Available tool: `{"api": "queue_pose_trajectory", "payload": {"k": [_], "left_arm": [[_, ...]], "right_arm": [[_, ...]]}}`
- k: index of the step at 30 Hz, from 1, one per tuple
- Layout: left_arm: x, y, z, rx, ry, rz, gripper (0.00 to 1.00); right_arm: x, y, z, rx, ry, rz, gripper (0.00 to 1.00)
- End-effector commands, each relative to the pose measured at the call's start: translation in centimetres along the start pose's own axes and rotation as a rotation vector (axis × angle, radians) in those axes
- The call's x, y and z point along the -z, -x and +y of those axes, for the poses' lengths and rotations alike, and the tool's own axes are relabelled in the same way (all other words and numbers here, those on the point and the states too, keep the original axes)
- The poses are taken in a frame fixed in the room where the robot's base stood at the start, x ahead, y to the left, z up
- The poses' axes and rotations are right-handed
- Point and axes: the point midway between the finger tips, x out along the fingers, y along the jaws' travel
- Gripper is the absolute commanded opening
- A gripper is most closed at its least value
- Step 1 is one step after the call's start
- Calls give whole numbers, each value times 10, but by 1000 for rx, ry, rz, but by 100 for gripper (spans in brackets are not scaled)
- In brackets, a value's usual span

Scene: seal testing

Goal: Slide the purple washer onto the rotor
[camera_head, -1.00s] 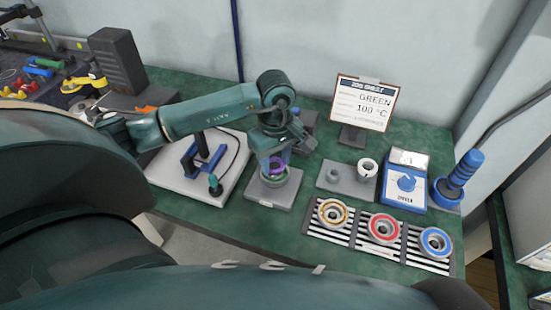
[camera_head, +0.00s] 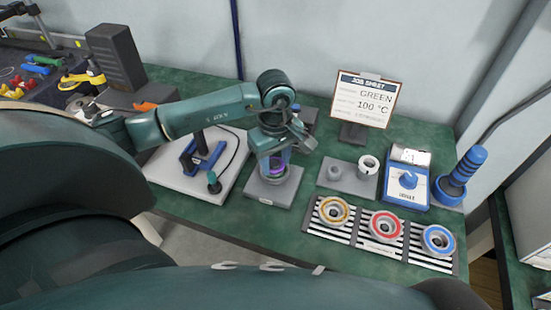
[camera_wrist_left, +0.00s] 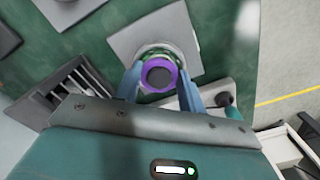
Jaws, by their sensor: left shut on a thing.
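The purple washer (camera_wrist_left: 174,78) is a ring around a dark round core in the left wrist view. It also shows in the head view (camera_head: 277,169), low between the fingers. My left gripper (camera_wrist_left: 158,78) is shut on the purple washer, with a blue finger at each side of it. The washer is over or around the rotor on a grey square base (camera_head: 267,193); a green and pale ring shows just beyond it in the wrist view. I cannot tell how far down the washer sits. My right gripper is not in view.
Right of the base stand a grey plate (camera_head: 335,187) with two small cylinders, a blue heater box (camera_head: 407,181) and a blue-handled tool (camera_head: 462,172). Striped mats in front hold yellow (camera_head: 333,211), red (camera_head: 386,227) and blue (camera_head: 438,241) rings. A job sheet (camera_head: 366,100) reads GREEN 100 °C.

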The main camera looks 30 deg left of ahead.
Motion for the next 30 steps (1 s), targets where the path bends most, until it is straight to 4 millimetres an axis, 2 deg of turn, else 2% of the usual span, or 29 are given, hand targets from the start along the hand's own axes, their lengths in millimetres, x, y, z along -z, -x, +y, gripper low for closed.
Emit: {"api": "queue_pose_trajectory", "payload": {"k": [16,17,26,30], "left_arm": [[0,-7,0,0,1,1,17],[0,-7,0,0,1,1,40],[0,-8,-1,3,1,0,65],[0,-8,-1,5,0,0,65]], "right_arm": [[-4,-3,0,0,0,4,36],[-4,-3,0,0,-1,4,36],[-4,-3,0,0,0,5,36],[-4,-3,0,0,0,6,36]]}}
